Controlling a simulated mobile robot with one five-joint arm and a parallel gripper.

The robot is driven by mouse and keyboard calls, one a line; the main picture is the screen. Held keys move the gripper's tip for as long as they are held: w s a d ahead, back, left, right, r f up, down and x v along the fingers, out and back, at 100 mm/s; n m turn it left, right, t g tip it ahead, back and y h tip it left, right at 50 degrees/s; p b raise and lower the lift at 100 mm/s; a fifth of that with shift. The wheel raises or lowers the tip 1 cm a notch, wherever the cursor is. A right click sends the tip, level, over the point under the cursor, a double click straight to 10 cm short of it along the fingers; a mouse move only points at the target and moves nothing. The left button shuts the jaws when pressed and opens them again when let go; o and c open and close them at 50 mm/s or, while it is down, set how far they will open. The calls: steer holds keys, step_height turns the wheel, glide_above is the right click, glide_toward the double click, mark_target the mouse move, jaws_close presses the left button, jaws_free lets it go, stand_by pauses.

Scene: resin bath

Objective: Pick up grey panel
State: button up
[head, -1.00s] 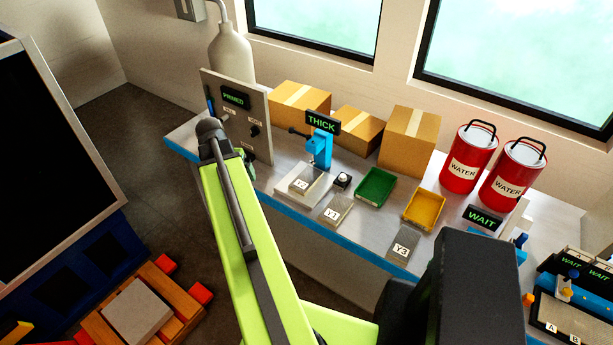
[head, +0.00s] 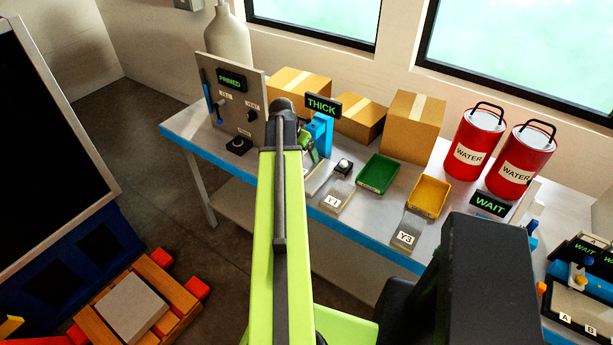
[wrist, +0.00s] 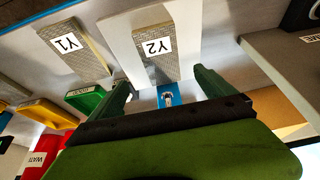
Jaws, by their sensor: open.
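Grey panels lie at the bench's front. The panel marked Y3 (head: 407,234) lies further right. My gripper (wrist: 162,84) is open and empty. Its green fingers appear on either side of the lower end of Y2 in the wrist view; contact cannot be told.
The blue stand (head: 322,130) carries a THICK display (head: 323,105). A green tray (head: 380,174) and a yellow tray (head: 429,196) stand to the right. A grey upright board marked PRIMED (head: 250,120) is on the left. Boxes and red WATER cans (head: 474,147) line the back.

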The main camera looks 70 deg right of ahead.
mark_target(307, 164)
steer(key=b+x, duration=0.1)
steer(key=x, duration=0.2)
steer(key=shift+d+f, duration=0.1)
steer(key=shift+f, duration=0.15)
steer(key=b+x, duration=0.5)
steer(key=shift+d+f, duration=0.1)
steer(key=c, duration=1.7)
steer(key=shift+r+p, duration=0.5)
steer(key=shift+r, duration=0.2)
step_height(307, 164, up, 4)
steer(key=p, duration=0.4)
steer(key=shift+s+a+r+p, duration=0.9)
steer(key=shift+s+a, duration=0.1)
steer(key=shift+s, duration=0.5)
steer(key=shift+s+a+r+p, duration=0.95)
steer(key=shift+s+a, duration=0.1)
steer(key=shift+s, duration=0.4)
steer(key=shift+s+a+r+p, duration=0.9)
steer(key=shift+s+a, duration=0.1)
steer(key=shift+s, duration=0.5)
